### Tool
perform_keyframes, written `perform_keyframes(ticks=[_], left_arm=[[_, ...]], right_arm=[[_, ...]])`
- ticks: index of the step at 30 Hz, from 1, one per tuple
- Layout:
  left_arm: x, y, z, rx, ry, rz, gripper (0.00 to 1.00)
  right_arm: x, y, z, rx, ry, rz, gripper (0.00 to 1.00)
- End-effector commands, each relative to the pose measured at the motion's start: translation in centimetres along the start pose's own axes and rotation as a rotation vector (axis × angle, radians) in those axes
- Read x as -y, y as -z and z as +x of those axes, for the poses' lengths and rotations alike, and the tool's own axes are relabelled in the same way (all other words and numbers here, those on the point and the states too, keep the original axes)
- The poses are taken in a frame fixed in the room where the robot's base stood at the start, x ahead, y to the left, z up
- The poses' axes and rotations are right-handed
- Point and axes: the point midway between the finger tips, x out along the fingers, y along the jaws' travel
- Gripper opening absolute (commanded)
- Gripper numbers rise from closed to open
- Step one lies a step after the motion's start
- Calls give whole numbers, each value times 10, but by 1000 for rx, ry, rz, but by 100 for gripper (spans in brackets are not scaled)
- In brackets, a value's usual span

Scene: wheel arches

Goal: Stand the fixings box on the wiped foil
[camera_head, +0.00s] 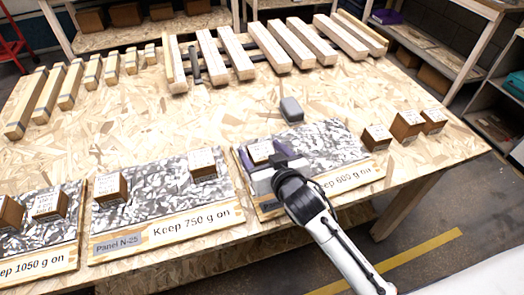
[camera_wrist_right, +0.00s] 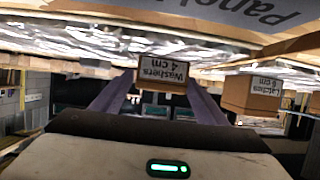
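A small brown box with a white label reading "Washers 4 cm" (camera_wrist_right: 162,72) is between the fingertips of my right gripper (camera_head: 265,157). In the head view its label (camera_head: 260,151) shows at the far left of the foil panel marked "600 g" (camera_head: 335,147). The purple-grey fingers lie close against both its sides and look shut on it. Its underside is hidden, so I cannot tell whether it rests on the foil. In the wrist view, which is upside down, the gripper (camera_wrist_right: 160,98) has the box at its tips. My left gripper is not in view.
Several boxes (camera_head: 407,126) stand right of the panel. A grey block (camera_head: 291,109) lies behind it. The "750 g" foil panel (camera_head: 158,190) and "1050 g" panel (camera_head: 45,230) carry boxes. A "Latches 6 cm" box (camera_wrist_right: 250,94) shows beside the gripper. Wooden bars (camera_head: 237,53) line the back.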

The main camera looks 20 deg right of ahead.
Motion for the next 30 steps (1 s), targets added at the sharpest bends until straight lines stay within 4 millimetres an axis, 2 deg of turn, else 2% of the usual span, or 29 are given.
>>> perform_keyframes(ticks=[7, 10, 22, 27, 30], left_arm=[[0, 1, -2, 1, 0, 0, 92], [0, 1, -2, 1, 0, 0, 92], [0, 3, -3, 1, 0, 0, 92], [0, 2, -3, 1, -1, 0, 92], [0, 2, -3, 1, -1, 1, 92]], right_arm=[[0, 3, -1, -1, 0, -1, 67], [0, 2, -10, 1, 1, 0, 67], [0, 2, -92, 1, 0, 1, 67], [0, 2, -114, 1, 0, 0, 67], [0, 2, -119, 1, -1, -1, 67]])
